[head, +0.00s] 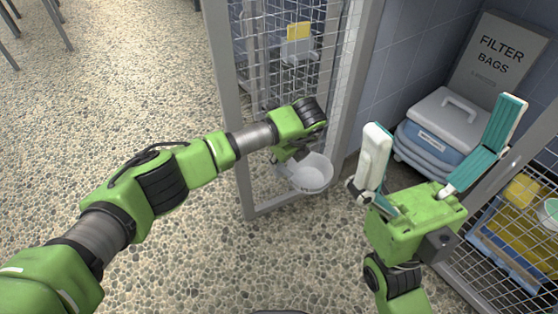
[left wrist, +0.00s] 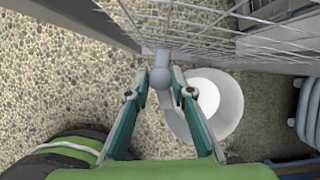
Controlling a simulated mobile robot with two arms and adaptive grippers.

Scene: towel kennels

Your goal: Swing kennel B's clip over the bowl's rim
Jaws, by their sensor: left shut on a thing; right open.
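A kennel with a grey frame (head: 232,120) and wire mesh stands ahead of my left arm; no letter on it is readable. A white bowl (head: 311,178) sits low at its front, and shows in the left wrist view (left wrist: 232,105). My left gripper (head: 287,152) is at the bowl's upper left. In the left wrist view my left gripper (left wrist: 161,80) is shut on a grey round-ended clip (left wrist: 160,57), just left of the bowl. Whether the clip lies over the rim I cannot tell. My right gripper (head: 444,115) is wide open and empty, right of the kennel.
A grey-lidded box (head: 450,115) with a blue body stands by the tiled wall, before a "FILTER BAGS" carton (head: 495,55). Another mesh panel (head: 470,260) at lower right has yellow and blue items behind it. The pebbled floor (head: 130,80) at left is mostly clear.

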